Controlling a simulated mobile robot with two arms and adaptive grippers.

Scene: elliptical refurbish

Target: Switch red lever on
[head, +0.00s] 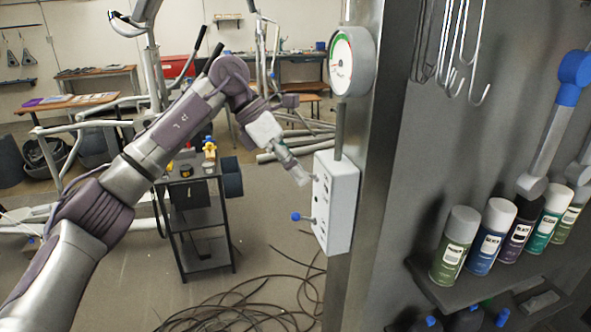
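A white control box (338,200) is mounted on the side of a grey metal post, with small dark markings and openings on its front. A lever with a blue knob (296,216) sticks out to the left from its lower part. My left gripper (300,177) is at the upper left of the box, above the blue knob, close to the face. Whether it touches anything there is unclear, and its fingers are too small to tell open from shut. My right gripper is out of view.
A round gauge (352,61) sits on the post above the box. Spray cans (455,245) stand on a shelf at right, below metal hooks (465,50). A black cart (203,225) stands behind my arm. Cables (255,305) lie on the floor.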

